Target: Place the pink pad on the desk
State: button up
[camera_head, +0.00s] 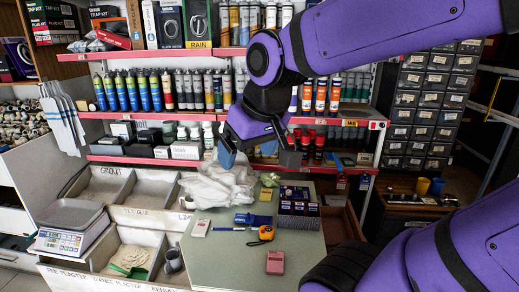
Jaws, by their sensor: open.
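A small pink pad (275,262) lies flat on the pale green desk top (218,262), near its front right part. My gripper (258,160) hangs above the back of the desk, behind and well above the pad. Its two fingers are spread apart, with nothing visible between them. The gripper does not touch the pad.
On the desk are a yellow tape measure (265,233), a blue pen (229,229), a blue item (252,218), a pale small pad (200,228) and a dark box (299,212). A crumpled white bag (218,186) stands at the back left. The desk's front left is clear.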

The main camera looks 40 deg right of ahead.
jog(key=shift+n, duration=0.4)
jog(key=shift+s+a+r, duration=0.15)
jog(key=shift+s+r, duration=0.15)
jog(key=shift+s, duration=0.4)
jog(key=shift+s+a+r, duration=0.2)
jog(key=shift+s+r, duration=0.05)
jog(key=shift+s, duration=0.5)
jog(key=shift+s+a+r, duration=0.15)
jog(key=shift+s+r, duration=0.15)
jog(key=shift+s, duration=0.4)
